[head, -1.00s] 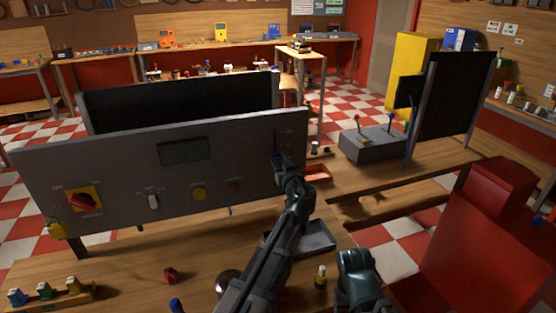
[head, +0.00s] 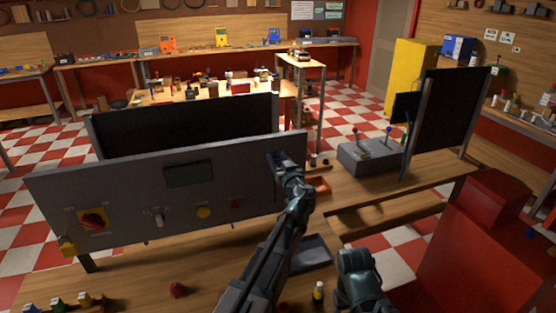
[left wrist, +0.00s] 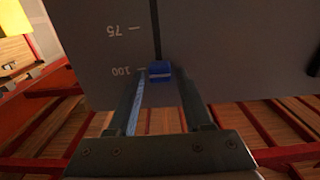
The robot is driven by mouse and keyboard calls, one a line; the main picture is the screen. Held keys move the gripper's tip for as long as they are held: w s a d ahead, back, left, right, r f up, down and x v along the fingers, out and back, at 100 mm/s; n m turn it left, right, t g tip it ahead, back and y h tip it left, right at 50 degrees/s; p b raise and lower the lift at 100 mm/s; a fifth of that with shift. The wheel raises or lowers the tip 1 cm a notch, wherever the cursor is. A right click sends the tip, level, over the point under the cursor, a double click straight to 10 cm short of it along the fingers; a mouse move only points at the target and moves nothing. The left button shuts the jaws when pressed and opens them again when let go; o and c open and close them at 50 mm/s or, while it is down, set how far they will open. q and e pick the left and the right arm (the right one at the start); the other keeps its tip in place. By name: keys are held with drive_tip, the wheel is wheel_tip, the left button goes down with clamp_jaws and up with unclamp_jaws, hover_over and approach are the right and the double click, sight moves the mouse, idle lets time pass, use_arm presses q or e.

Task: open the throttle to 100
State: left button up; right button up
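The grey control panel (head: 135,200) stands upright on the bench in the head view. In the left wrist view the panel is upside down, with a dark slot (left wrist: 155,30), marks 75 and 100, and a small blue throttle knob (left wrist: 159,72). The knob sits level with the 100 mark (left wrist: 121,71), at the slot's end. My left gripper (left wrist: 163,80) has its fingers apart, one on each side of the knob; contact is unclear. In the head view my left gripper (head: 275,158) hides the knob. A part of my right arm shows at lower right; its fingers cannot be made out.
A grey tray (head: 312,252) lies beside my left arm. A grey lever box (head: 368,157) stands farther right.

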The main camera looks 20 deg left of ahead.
use_arm(q)
drive_tip(key=shift+o, duration=0.5)
drive_tip(key=v, duration=1.3)
drive_tip(key=shift+s+d, duration=0.25)
drive_tip(key=shift+s, duration=0.1)
drive_tip(key=s+a+f+m+g+h, duration=0.1)
drive_tip(key=s+a+f+g+h, duration=0.1)
drive_tip(key=s+a+f+g, duration=0.45)
drive_tip(key=s+a+f+m+g+h, duration=0.15)
drive_tip(key=s+f+g, duration=0.25)
drive_tip(key=f, duration=0.6)
drive_tip(key=s+d+f+m+g+h+b, duration=0.1)
drive_tip(key=s+d+f+m+g+h, duration=0.1)
drive_tip(key=s+d, duration=0.5)
drive_tip(key=s+d+f+m+g+h, duration=0.3)
drive_tip(key=s+d+f+m, duration=0.2)
drive_tip(key=d, duration=0.5)
drive_tip(key=shift+s+m+b, duration=0.35)
drive_tip(key=shift+s+m, duration=0.2)
drive_tip(key=shift+s, duration=0.7)
